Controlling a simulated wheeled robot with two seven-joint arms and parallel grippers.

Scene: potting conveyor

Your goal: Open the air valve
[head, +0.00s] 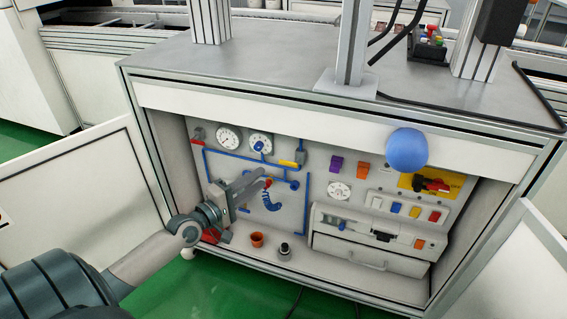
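Blue air pipes (228,156) run over the back panel inside the open cabinet. A red handle (197,142) sits at their upper left end, and a yellow handle (288,164) sits on the upper right run. A small red part (268,183) shows above a coiled blue hose (271,203). Which of these is the air valve is not clear. My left gripper (259,181) reaches in from the left, its tips in front of the panel close to the red part. Contact and finger gap cannot be made out. My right gripper is out of view.
Two round gauges (229,138) sit above the pipes. An orange pot (257,239) and a dark fitting (285,251) stand on the cabinet floor. Switches and a drawer unit (370,257) fill the right side. Open doors (85,185) flank the cabinet. A blue ball (407,150) shows at upper right.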

